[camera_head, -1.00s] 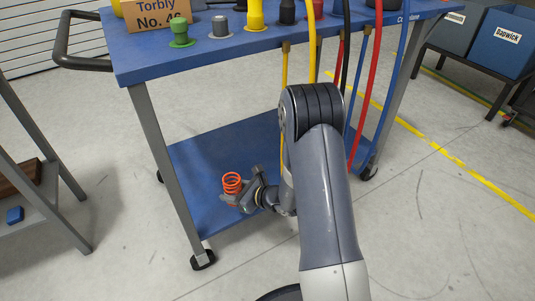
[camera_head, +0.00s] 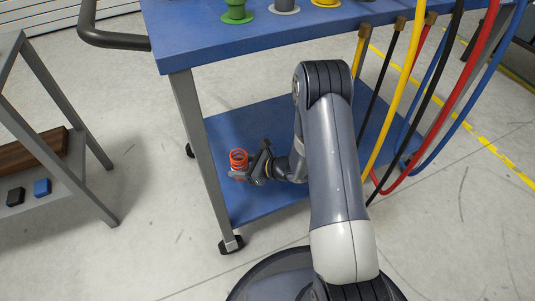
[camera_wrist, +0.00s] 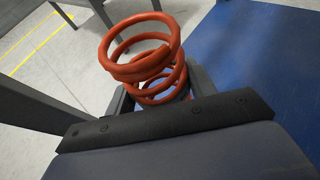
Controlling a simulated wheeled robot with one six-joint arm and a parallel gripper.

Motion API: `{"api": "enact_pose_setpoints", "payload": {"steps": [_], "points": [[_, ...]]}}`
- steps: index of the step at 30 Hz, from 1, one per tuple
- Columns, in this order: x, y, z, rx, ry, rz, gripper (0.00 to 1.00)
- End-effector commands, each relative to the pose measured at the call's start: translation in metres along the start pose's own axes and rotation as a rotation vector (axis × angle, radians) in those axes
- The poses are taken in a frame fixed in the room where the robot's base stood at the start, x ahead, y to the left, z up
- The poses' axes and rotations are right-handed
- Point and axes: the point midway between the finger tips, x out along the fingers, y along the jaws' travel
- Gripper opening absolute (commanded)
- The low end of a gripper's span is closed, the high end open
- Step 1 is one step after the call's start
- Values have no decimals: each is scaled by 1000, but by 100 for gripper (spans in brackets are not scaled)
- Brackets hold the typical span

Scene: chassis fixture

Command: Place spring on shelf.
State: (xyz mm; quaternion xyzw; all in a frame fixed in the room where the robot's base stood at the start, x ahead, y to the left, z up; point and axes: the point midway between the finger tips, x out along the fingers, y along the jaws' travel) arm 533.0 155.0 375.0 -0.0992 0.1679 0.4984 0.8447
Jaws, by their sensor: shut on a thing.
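An orange-red coil spring (camera_head: 238,160) is held upright in my gripper (camera_head: 241,176). In the wrist view the spring (camera_wrist: 145,58) stands between the gripper's fingers (camera_wrist: 155,95), with its upper coils clear and its lower end partly hidden. My gripper is shut on it, over or near the left part of the cart's blue lower shelf (camera_head: 265,205). I cannot tell whether the spring touches this shelf. A grey shelf stand (camera_head: 55,193) is at the left, apart from the gripper.
The blue cart top (camera_head: 205,48) lies above, with green and grey plugs (camera_head: 236,12). A cart leg (camera_head: 205,155) stands just left of the gripper. Colored hoses (camera_head: 400,100) hang at right. A brown block (camera_head: 35,160) and small black and blue pieces (camera_head: 41,187) lie on the grey stand.

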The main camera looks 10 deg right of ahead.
Motion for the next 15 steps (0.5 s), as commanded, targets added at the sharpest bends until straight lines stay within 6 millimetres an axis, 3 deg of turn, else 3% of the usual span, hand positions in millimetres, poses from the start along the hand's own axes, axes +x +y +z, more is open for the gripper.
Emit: {"api": "enact_pose_setpoints", "payload": {"steps": [9, 15], "points": [[21, 0, -50, 1, -1, 0, 16], [28, 0, -66, 0, -2, -1, 16]]}}
